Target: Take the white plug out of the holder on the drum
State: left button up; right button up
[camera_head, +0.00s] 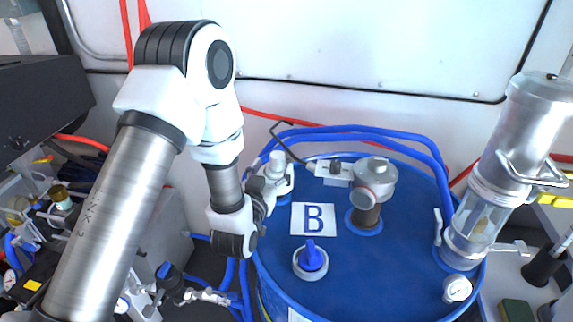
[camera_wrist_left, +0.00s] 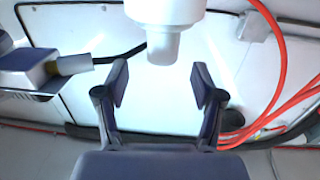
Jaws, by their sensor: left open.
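The white plug (camera_head: 277,160) stands upright near the back left of the blue drum (camera_head: 400,265), beside the label B. In the left wrist view the white plug (camera_wrist_left: 163,45) shows at the top middle, its narrow end towards the gap between my fingertips. My left gripper (camera_head: 262,192) is at the drum's left edge, close to the plug. In the left wrist view my left gripper (camera_wrist_left: 159,85) is open, with nothing clamped between the fingers. The plug's holder is mostly hidden in the head view. I cannot tell whether a finger touches the plug. My right gripper is not shown.
A blue plug (camera_head: 311,258) sits in a grey ring on the drum. A metal fitting (camera_head: 373,185) stands right of label B (camera_head: 313,219). A tall metal cylinder (camera_head: 500,165) stands at the right. Blue hoses (camera_head: 360,132) run behind the drum.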

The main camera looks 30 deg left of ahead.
aim_at(275, 161)
pick_arm(q)
jog(key=shift+w+a+r+p, duration=0.35)
jog(key=shift+w+r+p, duration=0.1)
jog(key=shift+w+p, duration=0.25)
jog(key=w, duration=0.1)
jog(key=w+f, duration=0.1)
jog(key=w+p, duration=0.1)
jog(key=w, duration=0.1)
jog(key=shift+w+a+f, duration=0.1)
jog(key=shift+a+f, duration=0.05)
jog(key=shift+a, duration=0.1)
jog(key=shift+s+r, duration=0.2)
jog(key=shift+s, duration=0.05)
jog(key=c, duration=1.1)
grip_shut()
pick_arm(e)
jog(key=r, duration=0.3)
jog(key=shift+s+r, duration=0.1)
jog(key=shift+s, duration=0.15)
